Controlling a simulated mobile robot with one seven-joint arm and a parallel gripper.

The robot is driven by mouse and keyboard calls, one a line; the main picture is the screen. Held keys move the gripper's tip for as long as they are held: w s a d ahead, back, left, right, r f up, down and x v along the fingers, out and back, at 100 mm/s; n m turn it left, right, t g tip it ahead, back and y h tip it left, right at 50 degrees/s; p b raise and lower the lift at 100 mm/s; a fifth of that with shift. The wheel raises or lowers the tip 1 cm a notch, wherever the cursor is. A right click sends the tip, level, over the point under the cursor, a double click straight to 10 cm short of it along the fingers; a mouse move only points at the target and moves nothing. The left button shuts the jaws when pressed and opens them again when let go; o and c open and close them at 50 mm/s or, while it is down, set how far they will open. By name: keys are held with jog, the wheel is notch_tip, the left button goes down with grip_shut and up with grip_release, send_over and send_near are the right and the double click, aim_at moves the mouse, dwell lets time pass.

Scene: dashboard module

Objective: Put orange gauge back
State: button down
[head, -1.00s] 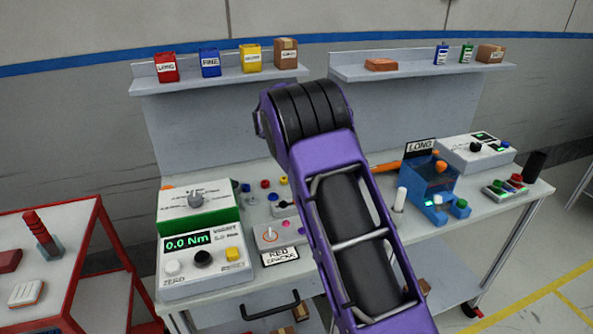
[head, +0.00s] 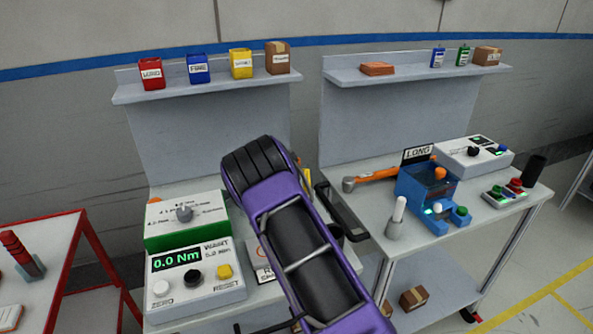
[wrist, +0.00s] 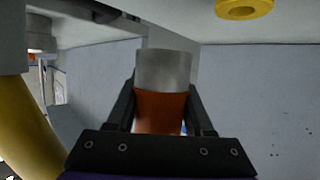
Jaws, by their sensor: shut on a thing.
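In the wrist view, my gripper (wrist: 160,110) is shut on the orange gauge (wrist: 160,108), an orange cylinder with a grey metal end (wrist: 163,70). The fingers lie on both sides of the orange part, and the grey end points away from my gripper. Its lower end is hidden by the gripper body. In the head view, my purple arm covers the middle of the bench, and I cannot make out the gauge or the fingertips there.
A torque meter (head: 190,265) stands left of my arm. To the right are an orange-handled tool (head: 375,178), a blue fixture (head: 425,195) and a white peg (head: 397,217). Shelves with coloured bins (head: 198,68) stand behind. A yellow ring (wrist: 243,8) shows close by in the wrist view.

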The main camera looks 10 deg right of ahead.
jog(key=shift+f, duration=0.6)
jog(key=shift+f+b, duration=0.3)
jog(key=shift+f, duration=0.35)
jog(key=shift+c, duration=1.4)
grip_release()
